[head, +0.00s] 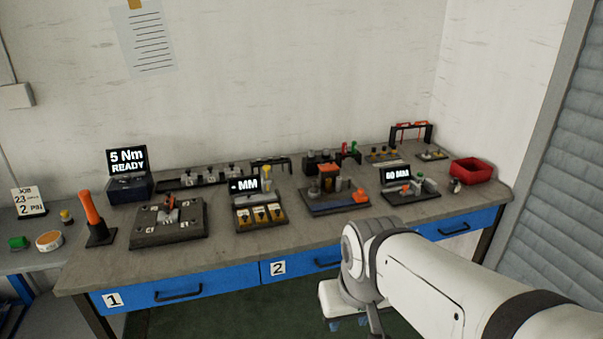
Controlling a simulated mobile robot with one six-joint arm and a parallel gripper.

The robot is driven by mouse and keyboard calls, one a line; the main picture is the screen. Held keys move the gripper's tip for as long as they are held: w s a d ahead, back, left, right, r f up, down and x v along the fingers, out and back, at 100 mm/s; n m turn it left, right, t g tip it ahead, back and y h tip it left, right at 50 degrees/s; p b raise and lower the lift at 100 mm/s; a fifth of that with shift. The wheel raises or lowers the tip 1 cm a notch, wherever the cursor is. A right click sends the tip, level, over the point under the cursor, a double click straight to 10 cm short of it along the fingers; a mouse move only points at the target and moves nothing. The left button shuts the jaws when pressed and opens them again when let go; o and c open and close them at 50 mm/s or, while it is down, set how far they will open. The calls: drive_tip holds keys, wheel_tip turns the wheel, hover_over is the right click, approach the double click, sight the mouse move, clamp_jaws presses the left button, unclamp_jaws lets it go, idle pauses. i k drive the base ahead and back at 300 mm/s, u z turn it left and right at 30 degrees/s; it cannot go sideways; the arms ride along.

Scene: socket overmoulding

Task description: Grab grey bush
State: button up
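Several small grey cylindrical pieces stand in a dark rack (322,168) at the back middle of the workbench. Another grey cylinder (313,189) stands on the dark fixture with an orange-topped block in front of that rack. I cannot tell at this size which grey piece is the bush. My arm reaches in from the lower right and bends down in front of the bench. My gripper's fingertips do not show, so I cannot see whether it holds anything.
The grey workbench (235,213) has blue drawers (180,289) below. On it are an orange-handled tool (91,212), a clamp fixture (170,222), an MM display (246,186), another display (397,175) and a red bin (472,169). Bare bench top shows along the front edge.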

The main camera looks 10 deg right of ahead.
sight(314, 187)
drive_tip(key=z, duration=0.55)
drive_tip(key=i, duration=1.95)
drive_tip(key=u, duration=0.75)
drive_tip(key=k, duration=0.85)
drive_tip(key=u, duration=0.1)
drive_tip(key=i, duration=0.85)
drive_tip(key=z, duration=0.05)
